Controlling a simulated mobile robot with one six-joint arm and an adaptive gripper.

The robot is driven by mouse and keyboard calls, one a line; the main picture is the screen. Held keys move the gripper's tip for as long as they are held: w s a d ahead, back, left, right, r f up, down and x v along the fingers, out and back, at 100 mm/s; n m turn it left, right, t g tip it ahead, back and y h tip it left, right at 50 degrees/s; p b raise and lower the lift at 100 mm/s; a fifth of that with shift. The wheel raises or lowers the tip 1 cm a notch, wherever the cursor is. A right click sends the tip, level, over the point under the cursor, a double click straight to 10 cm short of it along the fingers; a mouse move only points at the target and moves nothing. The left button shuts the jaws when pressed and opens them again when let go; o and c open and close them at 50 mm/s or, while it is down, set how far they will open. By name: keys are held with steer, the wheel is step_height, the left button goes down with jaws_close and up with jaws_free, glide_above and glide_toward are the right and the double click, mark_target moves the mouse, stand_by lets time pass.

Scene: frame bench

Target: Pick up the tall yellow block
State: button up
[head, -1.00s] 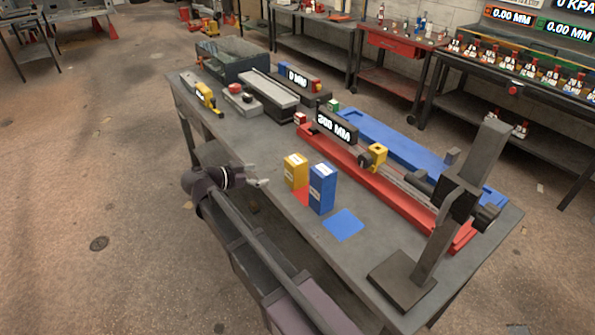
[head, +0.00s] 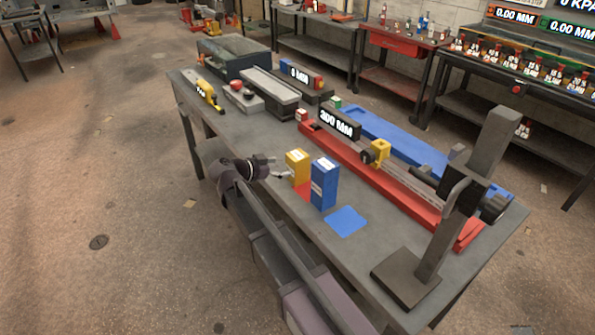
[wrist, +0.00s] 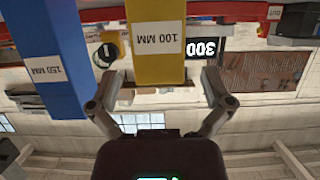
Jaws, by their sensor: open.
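The yellow block (head: 297,168) stands upright on the bench beside a taller blue block (head: 324,185). My gripper (head: 283,174) is open just left of the yellow block in the head view. In the wrist view my gripper (wrist: 160,86) has its fingers spread wider than the yellow block, one towards each side of its near end. Whether the block is fully between the fingertips, I cannot tell.
A red patch (head: 303,191) lies at the yellow block's foot and a blue patch (head: 345,221) in front of the blue block. A red rail (head: 385,183) with a yellow piece (head: 380,150) runs behind. A dark post (head: 430,255) stands at right.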

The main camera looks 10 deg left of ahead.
mark_target(290, 165)
steer(key=shift+w+d+f, duration=0.2)
steer(key=shift+w+d, duration=0.2)
steer(key=shift+w, duration=0.05)
steer(key=shift+b+x, duration=0.85)
steer(key=shift+x, duration=1.75)
steer(key=shift+r, duration=0.1)
steer(key=c, duration=1.2)
